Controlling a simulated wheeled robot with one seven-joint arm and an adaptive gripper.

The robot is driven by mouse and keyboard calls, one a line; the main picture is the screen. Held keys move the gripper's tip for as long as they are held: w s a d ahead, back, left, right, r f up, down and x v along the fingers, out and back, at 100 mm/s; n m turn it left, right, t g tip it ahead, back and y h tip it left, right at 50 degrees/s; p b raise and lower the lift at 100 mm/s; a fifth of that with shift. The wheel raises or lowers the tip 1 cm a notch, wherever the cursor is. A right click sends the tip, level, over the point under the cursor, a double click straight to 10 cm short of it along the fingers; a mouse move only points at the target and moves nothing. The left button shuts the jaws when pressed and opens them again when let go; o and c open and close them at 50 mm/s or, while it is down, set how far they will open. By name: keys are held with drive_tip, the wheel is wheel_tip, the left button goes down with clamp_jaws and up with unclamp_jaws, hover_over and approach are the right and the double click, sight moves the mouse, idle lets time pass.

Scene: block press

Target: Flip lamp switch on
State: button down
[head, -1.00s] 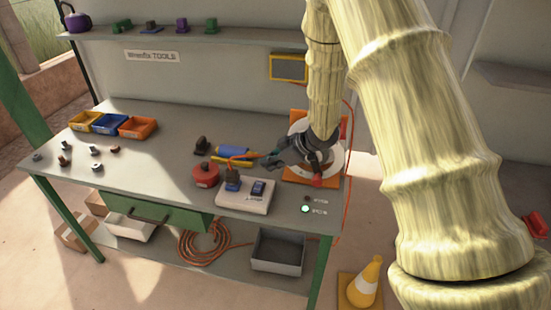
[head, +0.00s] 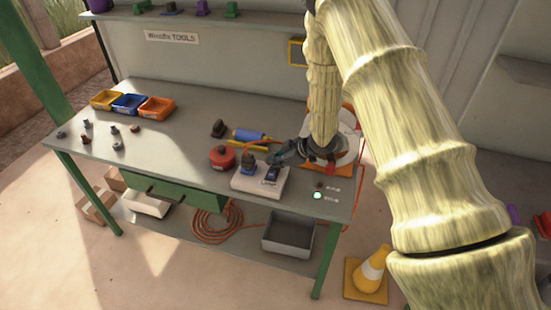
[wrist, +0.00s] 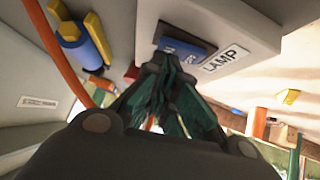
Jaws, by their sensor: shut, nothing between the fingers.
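The lamp switch is a dark blue rocker (head: 271,175) on a white box (head: 246,184) on the bench. In the wrist view the rocker (wrist: 187,47) sits next to a white label (wrist: 225,58) reading LAMP. My gripper (head: 278,160) is shut and empty, just behind the rocker in the head view. In the wrist view its dark green fingertips (wrist: 165,66) are right at the rocker's near edge; I cannot tell whether they touch. The fingers hide part of the rocker, and its tilt is unclear.
A red round object (head: 222,158) and a blue cylinder (head: 249,135) are close by. A green light (head: 317,195) glows at the bench's right.

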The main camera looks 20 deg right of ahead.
sight(275, 174)
idle(0.3)
drive_tip(key=shift+w+d+f, duration=0.1)
drive_tip(key=shift+d+f, duration=0.05)
drive_tip(key=shift+f, duration=0.25)
drive_tip(key=shift+s+a+r, duration=0.15)
drive_tip(key=shift+s+a, duration=0.3)
drive_tip(key=shift+s, duration=0.2)
drive_tip(key=r+p, duration=0.1)
drive_tip(key=r, duration=0.1)
drive_tip(key=r+p, duration=0.2)
drive_tip(key=shift+s+a+r, duration=0.1)
drive_tip(key=shift+s+a, duration=0.05)
drive_tip(key=shift+s, duration=0.2)
drive_tip(key=b+v, duration=0.3)
drive_tip(key=v, duration=0.6)
drive_tip(key=shift+d+r+b, duration=0.25)
drive_tip(key=shift+d+b, duration=0.05)
drive_tip(key=shift+b, duration=0.05)
drive_tip(key=shift+f+b, duration=0.2)
drive_tip(key=shift+b, duration=0.45)
